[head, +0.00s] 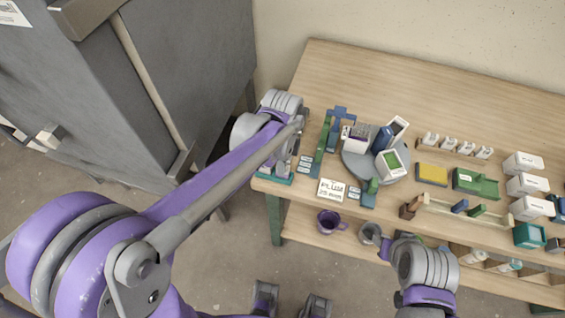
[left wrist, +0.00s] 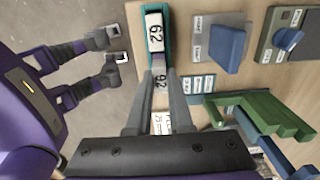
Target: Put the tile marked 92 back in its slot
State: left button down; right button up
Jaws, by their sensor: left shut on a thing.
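The tile marked 92 (left wrist: 160,82) is between the fingertips of my left gripper (left wrist: 161,77) in the left wrist view, its number turned sideways. My left gripper is shut on it. Just beyond the tile is a teal holder (left wrist: 142,38) with a white piece (left wrist: 154,32) in it that reads like 62, also sideways. I cannot tell whether the held tile touches the holder. In the head view the teal holder (head: 272,179) is at the table's left front corner, below my left wrist. The slot is hard to make out.
A PLUM sign (head: 332,190) and small white labels (head: 304,165) stand right of the holder. A green bracket (left wrist: 262,118) is close on the right in the left wrist view. A round grey turntable (head: 360,165) holds several blocks. The table's back left is clear.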

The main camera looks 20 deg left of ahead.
pick_arm(q)
jog(key=shift+f+b, duration=0.3)
pick_arm(e)
jog(key=shift+f, duration=0.3)
pick_arm(q)
jog(key=c, duration=0.7)
grip_release()
jog(key=shift+c, duration=0.2)
jog(key=shift+r, duration=0.15)
pick_arm(e)
jog(key=shift+r, duration=0.15)
pick_arm(q)
jog(key=shift+r+p, duration=2.15)
jog(key=shift+r, duration=1.25)
pick_arm(e)
jog(key=r, duration=0.1)
jog(key=w+r, duration=0.1)
jog(key=r, duration=0.3)
jog(key=shift+w, duration=0.25)
pick_arm(q)
jog(key=shift+s, duration=0.1)
pick_arm(e)
jog(key=shift+s, duration=0.1)
